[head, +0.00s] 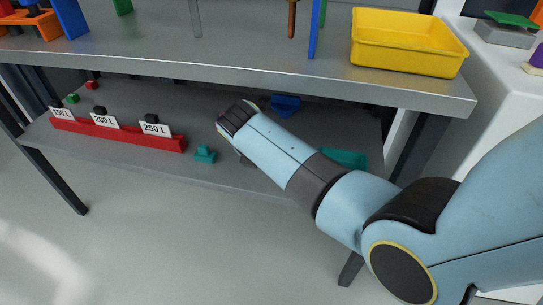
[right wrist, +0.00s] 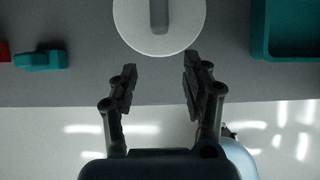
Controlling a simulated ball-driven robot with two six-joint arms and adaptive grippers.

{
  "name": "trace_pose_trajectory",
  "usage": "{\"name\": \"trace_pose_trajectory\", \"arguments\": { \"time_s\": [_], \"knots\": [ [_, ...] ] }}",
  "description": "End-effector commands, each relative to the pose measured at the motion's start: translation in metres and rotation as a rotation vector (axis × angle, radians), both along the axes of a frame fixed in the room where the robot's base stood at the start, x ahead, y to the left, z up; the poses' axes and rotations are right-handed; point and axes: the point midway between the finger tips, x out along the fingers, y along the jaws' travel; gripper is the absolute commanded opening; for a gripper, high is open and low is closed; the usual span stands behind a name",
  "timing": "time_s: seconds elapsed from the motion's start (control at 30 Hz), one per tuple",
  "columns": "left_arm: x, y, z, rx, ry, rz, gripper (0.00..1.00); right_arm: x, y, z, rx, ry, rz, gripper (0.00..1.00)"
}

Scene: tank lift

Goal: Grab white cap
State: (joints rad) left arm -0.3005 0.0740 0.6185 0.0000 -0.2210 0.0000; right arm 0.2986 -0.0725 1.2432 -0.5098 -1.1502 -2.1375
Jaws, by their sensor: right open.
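The white cap (right wrist: 131,25) is a round white disc with a raised grey bar across its middle. It lies on the grey lower shelf, at the top centre of the right wrist view, partly cut off by the frame edge. My right gripper (right wrist: 159,78) is open and empty, its two fingers apart just short of the cap's near edge. The cap lines up between the fingers and does not appear to touch them. In the head view my right arm reaches over the lower shelf and hides the cap and the gripper. My left gripper is not in view.
A teal tray (right wrist: 262,48) lies right of the cap; a small teal piece (right wrist: 42,60) and a red strip (right wrist: 4,50) lie left. In the head view, the red label rack (head: 120,135) is at left. The upper shelf (head: 200,58), with a yellow bin (head: 405,55), overhangs the lower shelf.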

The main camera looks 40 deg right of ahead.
Motion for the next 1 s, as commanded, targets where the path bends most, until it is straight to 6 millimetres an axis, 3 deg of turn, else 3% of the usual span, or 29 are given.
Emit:
{"name": "trace_pose_trajectory", "arguments": {
  "time_s": [0.17,0.37,0.53,0.7,1.0],
  "knots": [
    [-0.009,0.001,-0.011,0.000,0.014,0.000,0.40,0.019,-0.022,-0.003,0.000,0.000,-0.001,0.48],
    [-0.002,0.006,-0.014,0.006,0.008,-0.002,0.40,0.029,-0.034,-0.002,0.000,0.000,-0.001,0.48],
    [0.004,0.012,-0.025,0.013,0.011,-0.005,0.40,0.048,-0.058,-0.004,0.000,0.001,-0.003,0.48],
    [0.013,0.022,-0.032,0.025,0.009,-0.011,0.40,0.054,-0.065,-0.027,0.002,0.004,-0.002,0.48],
    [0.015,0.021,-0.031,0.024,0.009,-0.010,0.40,0.056,-0.066,-0.027,0.003,0.000,-0.001,0.47]
  ]
}}
